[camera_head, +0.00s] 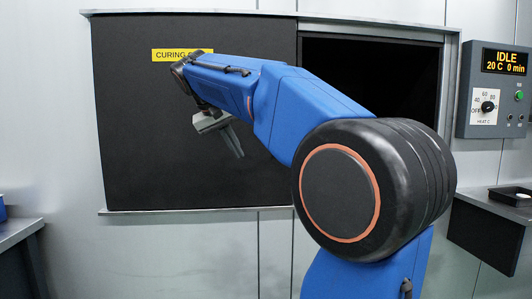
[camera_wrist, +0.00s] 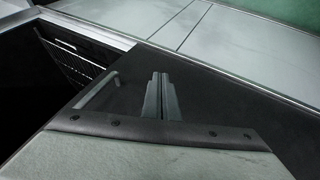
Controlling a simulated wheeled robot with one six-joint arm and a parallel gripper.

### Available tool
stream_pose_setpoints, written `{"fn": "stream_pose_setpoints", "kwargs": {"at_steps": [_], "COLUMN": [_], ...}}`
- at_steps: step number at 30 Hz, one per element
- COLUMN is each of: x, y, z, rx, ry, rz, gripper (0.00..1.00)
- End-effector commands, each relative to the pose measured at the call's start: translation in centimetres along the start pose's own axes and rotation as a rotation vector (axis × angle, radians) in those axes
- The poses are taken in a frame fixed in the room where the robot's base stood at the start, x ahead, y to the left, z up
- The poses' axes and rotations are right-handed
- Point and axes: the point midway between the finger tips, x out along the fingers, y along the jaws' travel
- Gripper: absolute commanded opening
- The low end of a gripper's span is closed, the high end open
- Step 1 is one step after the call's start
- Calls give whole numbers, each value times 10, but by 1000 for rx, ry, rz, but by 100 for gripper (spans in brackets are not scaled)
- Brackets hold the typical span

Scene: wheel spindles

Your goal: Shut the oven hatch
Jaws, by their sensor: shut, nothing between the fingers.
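The oven hatch (camera_head: 150,120) is a large dark sliding panel with a yellow label (camera_head: 165,55) that is partly covered by my arm. It stands at the left, and the dark oven opening (camera_head: 365,85) shows uncovered to its right. In the wrist view the hatch (camera_wrist: 225,105) carries a grey bar handle (camera_wrist: 97,90) near its edge. My gripper (camera_head: 238,150) is shut and empty in front of the hatch. In the wrist view its fingers (camera_wrist: 161,92) are together, beside the handle and apart from it in the picture. The handle is hidden behind my arm in the head view.
Rails run above and below the hatch (camera_head: 190,211). A control box (camera_head: 495,90) reading IDLE, 20 C, 0 min hangs at the right. A dark shelf (camera_head: 495,225) is below it. A table (camera_head: 18,232) stands at the left. A rack (camera_wrist: 75,55) shows inside the opening.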

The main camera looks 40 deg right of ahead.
Motion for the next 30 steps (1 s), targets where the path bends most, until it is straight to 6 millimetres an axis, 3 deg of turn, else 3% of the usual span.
{"fn": "stream_pose_setpoints", "kwargs": {"at_steps": [3, 6, 13, 30], "x": [-7, -11, -7, 86], "y": [13, 21, 27, 38], "z": [-32, -47, -56, -54], "rx": [67, 106, 136, 134], "ry": [-5, -7, -9, -11], "rz": [61, 94, 119, 119], "gripper": [0, 0, 0, 0]}}
